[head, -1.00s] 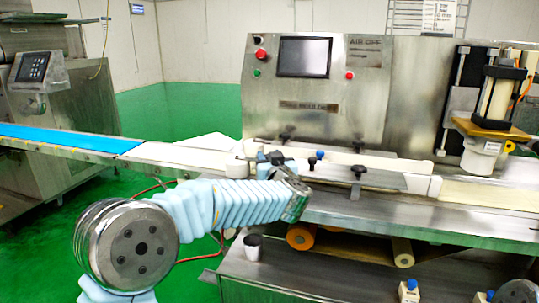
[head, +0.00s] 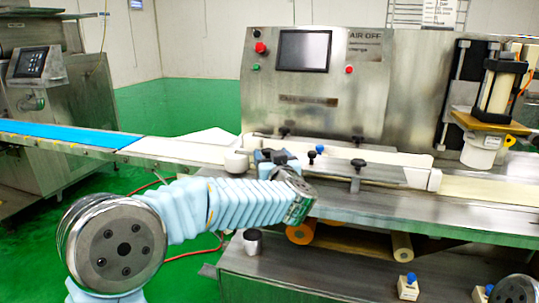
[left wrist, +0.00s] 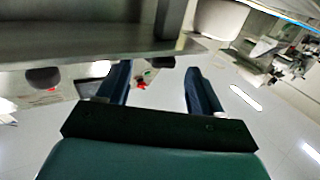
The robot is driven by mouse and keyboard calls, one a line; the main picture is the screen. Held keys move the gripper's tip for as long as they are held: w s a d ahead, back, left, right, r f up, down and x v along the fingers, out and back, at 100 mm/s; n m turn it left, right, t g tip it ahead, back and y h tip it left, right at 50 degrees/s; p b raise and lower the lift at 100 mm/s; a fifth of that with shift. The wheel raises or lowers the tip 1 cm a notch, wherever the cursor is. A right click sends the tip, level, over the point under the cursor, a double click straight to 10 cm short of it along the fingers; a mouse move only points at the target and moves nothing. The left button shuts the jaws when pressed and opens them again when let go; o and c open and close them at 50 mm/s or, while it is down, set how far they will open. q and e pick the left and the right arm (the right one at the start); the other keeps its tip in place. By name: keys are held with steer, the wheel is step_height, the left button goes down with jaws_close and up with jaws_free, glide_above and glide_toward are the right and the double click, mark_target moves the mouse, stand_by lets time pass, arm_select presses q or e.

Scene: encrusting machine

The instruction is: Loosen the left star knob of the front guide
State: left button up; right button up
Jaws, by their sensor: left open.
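The front guide's right star knob (head: 358,164), black on a post, stands clear at the front of the conveyor. My left gripper (head: 274,158) reaches in from the left and sits over the left end of the guide area. The left star knob cannot be told apart from the dark gripper there in the head view. In the left wrist view the two blue fingers (left wrist: 160,88) are apart with no knob seen between them. A dark round knob (left wrist: 42,77) shows outside the fingers on the left; I cannot tell which one it is. My right gripper is not seen.
Black rear knobs (head: 284,132) and a blue knob (head: 320,149) stand close to the gripper. The steel panel with its screen (head: 303,51) rises behind. A blue conveyor belt (head: 70,140) runs off left.

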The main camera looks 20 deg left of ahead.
arm_select(q)
steer(key=b+v, duration=0.1)
steer(key=v, duration=1)
